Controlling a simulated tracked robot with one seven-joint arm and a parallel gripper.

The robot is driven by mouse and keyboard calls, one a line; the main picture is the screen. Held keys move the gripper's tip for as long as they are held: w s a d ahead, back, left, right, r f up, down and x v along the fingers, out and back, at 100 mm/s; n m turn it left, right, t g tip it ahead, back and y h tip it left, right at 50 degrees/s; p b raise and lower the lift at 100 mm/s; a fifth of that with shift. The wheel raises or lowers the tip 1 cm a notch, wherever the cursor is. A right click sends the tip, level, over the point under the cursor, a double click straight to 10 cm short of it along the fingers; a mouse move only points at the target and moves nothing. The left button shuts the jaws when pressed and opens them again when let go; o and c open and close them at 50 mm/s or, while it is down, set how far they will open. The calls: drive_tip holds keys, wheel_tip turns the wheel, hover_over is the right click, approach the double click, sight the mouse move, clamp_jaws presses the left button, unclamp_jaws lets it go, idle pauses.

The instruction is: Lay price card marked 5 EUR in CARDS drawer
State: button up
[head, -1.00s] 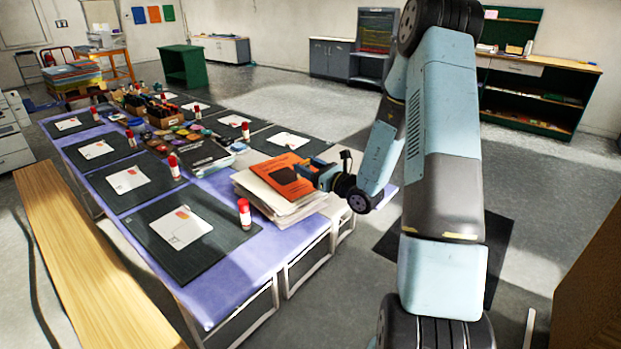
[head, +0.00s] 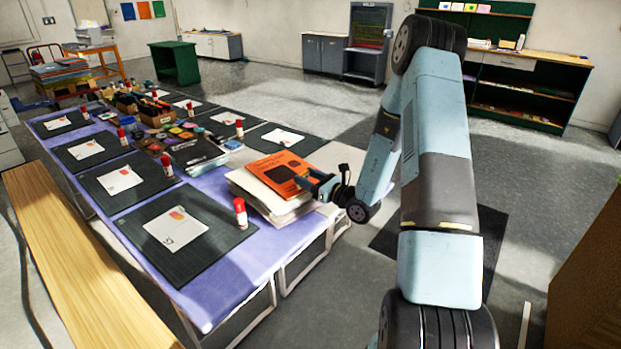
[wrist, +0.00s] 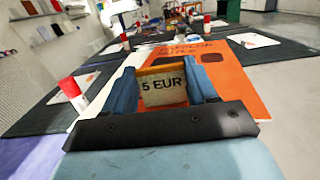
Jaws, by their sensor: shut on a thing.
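The price card (wrist: 163,88), pale with "5 EUR" in dark letters, is held between the two blue fingers of my gripper (wrist: 164,85) in the wrist view. In the head view my gripper (head: 318,186) is at the right end of the near table, over or beside a paper stack with an orange sheet (head: 275,170) on top. The card itself is hard to make out there. No drawer marked CARDS can be read in either view.
The long table with a purple cloth (head: 225,271) holds dark mats (head: 195,264), white sheets and red-capped glue sticks (head: 240,212). A wooden bench (head: 75,265) runs along its left. A green shelf unit with a wooden top (head: 520,90) stands at the back right. Open floor (head: 290,95) lies between.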

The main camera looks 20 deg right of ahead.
drive_tip(key=shift+f, duration=0.1)
drive_tip(key=o, duration=1)
